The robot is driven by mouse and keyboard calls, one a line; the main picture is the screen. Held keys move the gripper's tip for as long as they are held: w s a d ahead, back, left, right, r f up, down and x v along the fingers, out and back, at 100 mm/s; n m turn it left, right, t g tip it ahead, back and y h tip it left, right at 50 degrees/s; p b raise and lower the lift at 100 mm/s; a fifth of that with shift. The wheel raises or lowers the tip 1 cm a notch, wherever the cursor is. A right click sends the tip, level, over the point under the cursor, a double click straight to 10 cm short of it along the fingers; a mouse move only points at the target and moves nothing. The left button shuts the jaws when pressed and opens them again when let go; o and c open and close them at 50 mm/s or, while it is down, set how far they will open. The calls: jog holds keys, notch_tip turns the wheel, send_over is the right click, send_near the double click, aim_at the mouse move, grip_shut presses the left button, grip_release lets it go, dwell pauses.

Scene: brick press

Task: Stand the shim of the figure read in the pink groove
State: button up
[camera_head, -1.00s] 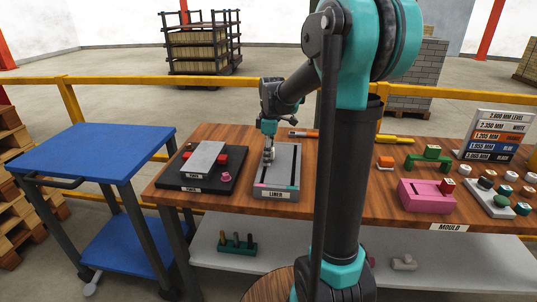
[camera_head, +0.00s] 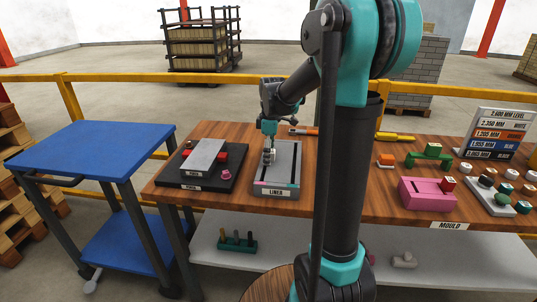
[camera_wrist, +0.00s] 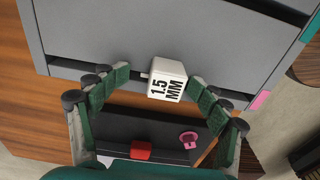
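A white block marked "1.5 MM" (camera_wrist: 166,80) lies between the fingers of my gripper (camera_wrist: 160,78) in the wrist view, at the side of the grey LINER fixture (camera_wrist: 90,32). The fingers are spread, with a visible gap at the block's left; contact on its right is unclear. In the head view my gripper (camera_head: 269,155) is down at the left part of the LINER fixture (camera_head: 286,160). The fixture has dark slots and a pink mark (camera_wrist: 261,99) near one end. Whether that mark belongs to the pink groove is unclear.
A dark plate (camera_head: 205,184) with a grey slab (camera_head: 204,155), red blocks and a pink knob stands left of the fixture. A pink mould block (camera_head: 425,196), a green bridge piece (camera_head: 430,154), several small knobs and a sign board (camera_head: 497,135) are at right.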

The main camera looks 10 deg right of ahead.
jog(key=shift+r, duration=0.15)
notch_tip(320, 180, up, 19)
jog(key=shift+d, duration=0.3)
dwell(1.1)
jog(key=shift+s, duration=0.1)
